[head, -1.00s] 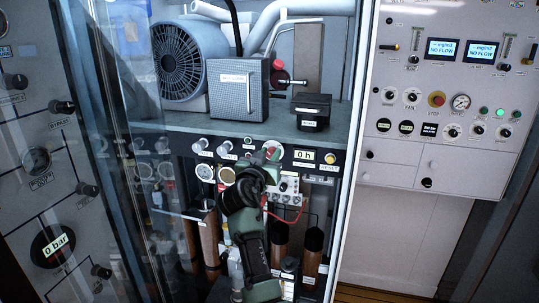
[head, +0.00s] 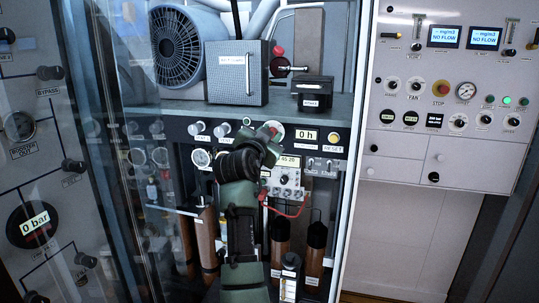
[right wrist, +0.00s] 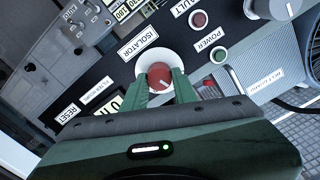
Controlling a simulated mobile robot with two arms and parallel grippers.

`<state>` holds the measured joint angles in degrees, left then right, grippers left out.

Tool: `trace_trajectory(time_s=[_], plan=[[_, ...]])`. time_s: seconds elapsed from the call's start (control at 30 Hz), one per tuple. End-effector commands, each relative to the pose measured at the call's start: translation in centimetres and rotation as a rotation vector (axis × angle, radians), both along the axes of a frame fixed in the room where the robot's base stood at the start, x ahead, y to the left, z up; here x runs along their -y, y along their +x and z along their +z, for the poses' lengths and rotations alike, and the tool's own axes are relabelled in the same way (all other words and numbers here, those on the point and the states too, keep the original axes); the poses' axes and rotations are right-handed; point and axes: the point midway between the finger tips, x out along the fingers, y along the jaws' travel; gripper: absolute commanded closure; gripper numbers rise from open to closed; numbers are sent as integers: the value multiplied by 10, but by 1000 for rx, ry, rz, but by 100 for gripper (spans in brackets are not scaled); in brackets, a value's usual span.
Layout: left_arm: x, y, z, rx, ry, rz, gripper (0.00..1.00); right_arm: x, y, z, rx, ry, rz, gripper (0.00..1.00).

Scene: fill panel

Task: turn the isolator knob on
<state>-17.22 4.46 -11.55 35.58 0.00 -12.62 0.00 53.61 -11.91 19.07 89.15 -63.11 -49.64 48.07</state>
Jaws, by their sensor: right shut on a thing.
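The isolator knob is red with a pale pointer mark and sits on a white round plate on the black control strip. In the right wrist view the knob (right wrist: 158,76) stands beside its ISOLATOR label (right wrist: 139,43). My right gripper (right wrist: 160,82) has its two green fingers closed on either side of the knob. In the head view my right gripper (head: 271,131) reaches up to the knob at the strip, and the dark wrist hides much of it. My left gripper does not show.
Above the strip, a shelf holds a grey box (head: 237,72), a fan unit (head: 178,48) and a small black box (head: 314,93). An hour display (head: 305,135) sits right of the knob. A glass door stands at left. Gauges, a red wire and brown cylinders lie below.

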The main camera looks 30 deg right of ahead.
Motion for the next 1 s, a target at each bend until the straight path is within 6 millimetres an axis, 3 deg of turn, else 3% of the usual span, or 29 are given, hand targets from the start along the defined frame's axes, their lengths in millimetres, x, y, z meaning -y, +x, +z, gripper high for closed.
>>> trace_trajectory(time_s=[0.03, 0.4, 1.0], plan=[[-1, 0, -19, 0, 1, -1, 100, 0, 0, -6, 41, 29, 1, 100], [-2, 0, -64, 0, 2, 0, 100, 0, 0, -3, 306, 256, 3, 100], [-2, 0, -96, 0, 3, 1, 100, 1, -1, 0, 706, 594, 7, 100]])
